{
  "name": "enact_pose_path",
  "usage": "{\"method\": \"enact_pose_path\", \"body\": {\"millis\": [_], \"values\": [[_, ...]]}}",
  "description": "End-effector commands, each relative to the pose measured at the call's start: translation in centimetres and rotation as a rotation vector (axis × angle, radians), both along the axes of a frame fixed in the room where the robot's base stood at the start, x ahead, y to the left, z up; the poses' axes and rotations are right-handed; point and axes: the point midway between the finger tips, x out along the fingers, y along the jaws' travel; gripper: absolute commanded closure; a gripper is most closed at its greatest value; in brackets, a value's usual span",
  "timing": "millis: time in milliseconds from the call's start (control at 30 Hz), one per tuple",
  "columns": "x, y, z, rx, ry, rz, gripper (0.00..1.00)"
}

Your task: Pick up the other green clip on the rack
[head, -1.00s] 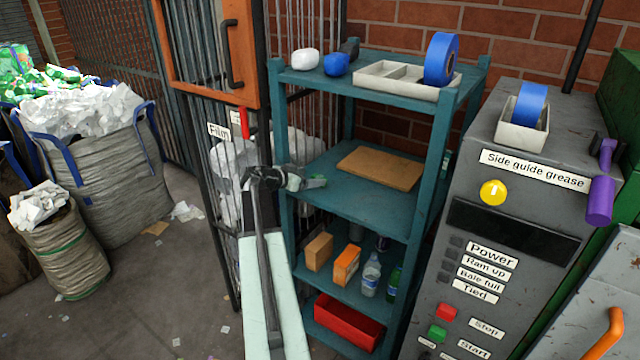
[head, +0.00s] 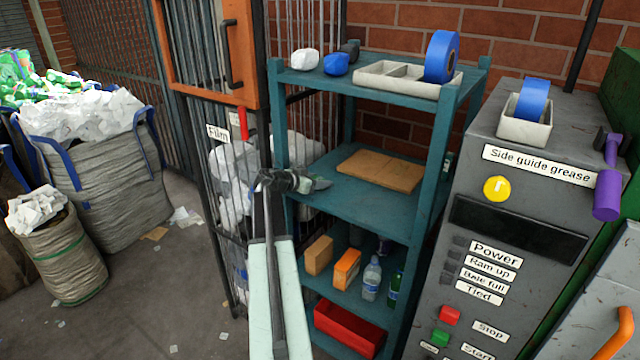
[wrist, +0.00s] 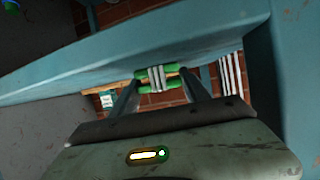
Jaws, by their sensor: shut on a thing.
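The green clip (wrist: 172,70) shows in the wrist view between my two fingertips, with a pale striped part at its middle. My gripper (wrist: 158,82) is shut on it. In the head view my gripper (head: 318,184) reaches over the left front side of the teal rack (head: 448,135), at about the height of its middle shelf. The clip cannot be made out there. No second green clip can be made out in either view.
A brown board (head: 380,169) lies on the middle shelf. Above are a divided tray (head: 385,82) and blue tape roll (head: 440,57). Small boxes, bottles and a red bin (head: 349,328) fill the lower shelves. A film cage (head: 225,170) stands left, a control cabinet (head: 520,220) right.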

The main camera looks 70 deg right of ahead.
Motion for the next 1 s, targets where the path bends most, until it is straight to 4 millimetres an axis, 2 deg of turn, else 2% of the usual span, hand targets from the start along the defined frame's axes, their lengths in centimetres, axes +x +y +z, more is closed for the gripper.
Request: {"method": "enact_pose_path", "body": {"millis": [233,500,600,1000], "values": [[-0.1,0.0,0.9,0.000,0.000,-0.001,0.85],[-0.1,0.0,4.4,0.000,0.000,-0.001,0.85],[-0.1,2.4,3.8,0.000,0.000,0.001,0.85],[0.5,13.1,4.8,-0.001,0.000,0.000,0.85]]}}
